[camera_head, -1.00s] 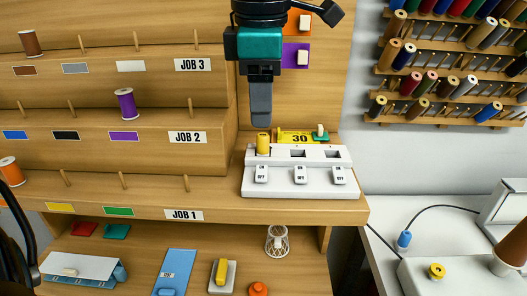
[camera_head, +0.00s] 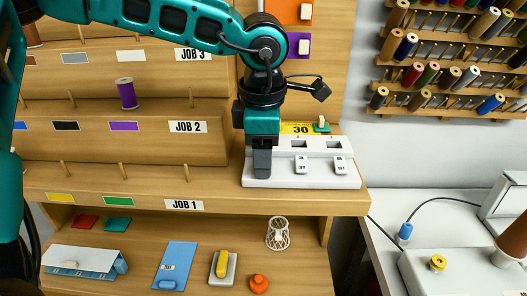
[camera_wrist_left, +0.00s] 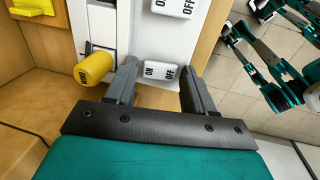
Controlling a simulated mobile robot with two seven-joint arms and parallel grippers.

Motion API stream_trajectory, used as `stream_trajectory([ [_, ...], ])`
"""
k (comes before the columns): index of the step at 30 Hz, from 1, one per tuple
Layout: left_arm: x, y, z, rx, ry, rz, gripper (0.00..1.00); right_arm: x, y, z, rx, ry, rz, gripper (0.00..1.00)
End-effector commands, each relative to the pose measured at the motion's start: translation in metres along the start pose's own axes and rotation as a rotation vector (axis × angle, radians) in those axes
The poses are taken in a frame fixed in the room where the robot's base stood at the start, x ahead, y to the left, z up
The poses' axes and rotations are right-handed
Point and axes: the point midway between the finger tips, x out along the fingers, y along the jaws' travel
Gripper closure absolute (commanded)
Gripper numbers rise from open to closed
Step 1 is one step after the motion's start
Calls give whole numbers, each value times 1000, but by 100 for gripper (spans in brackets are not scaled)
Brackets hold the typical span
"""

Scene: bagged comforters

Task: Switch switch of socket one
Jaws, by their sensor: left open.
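The white socket strip (camera_head: 318,178) stands on the ledge, with socket one at its left end. In the head view my left gripper (camera_head: 262,174) is in front of that end and hides switch one and the yellow plug. In the left wrist view the fingers of my left gripper (camera_wrist_left: 158,68) are open and pointed at the strip, one on each side of a white ON/OFF switch (camera_wrist_left: 160,72). The yellow plug (camera_wrist_left: 94,68) is beside the left finger. Contact with the switch cannot be told. My right gripper is not in view.
Two more switches show in the head view, the middle (camera_head: 301,166) and the right one (camera_head: 340,165).

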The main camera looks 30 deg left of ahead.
Motion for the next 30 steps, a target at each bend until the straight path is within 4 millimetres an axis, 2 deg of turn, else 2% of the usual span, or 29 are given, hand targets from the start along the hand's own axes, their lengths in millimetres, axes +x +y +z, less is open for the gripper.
stream_trajectory([
  [5,0,0,0,0,0,0,48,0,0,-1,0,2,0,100],
  [18,0,0,0,-1,0,0,88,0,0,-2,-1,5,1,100],
  [23,-2,2,0,-3,4,-39,88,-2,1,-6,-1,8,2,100],
  [30,-1,9,-1,-6,7,-231,88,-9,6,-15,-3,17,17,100],
])
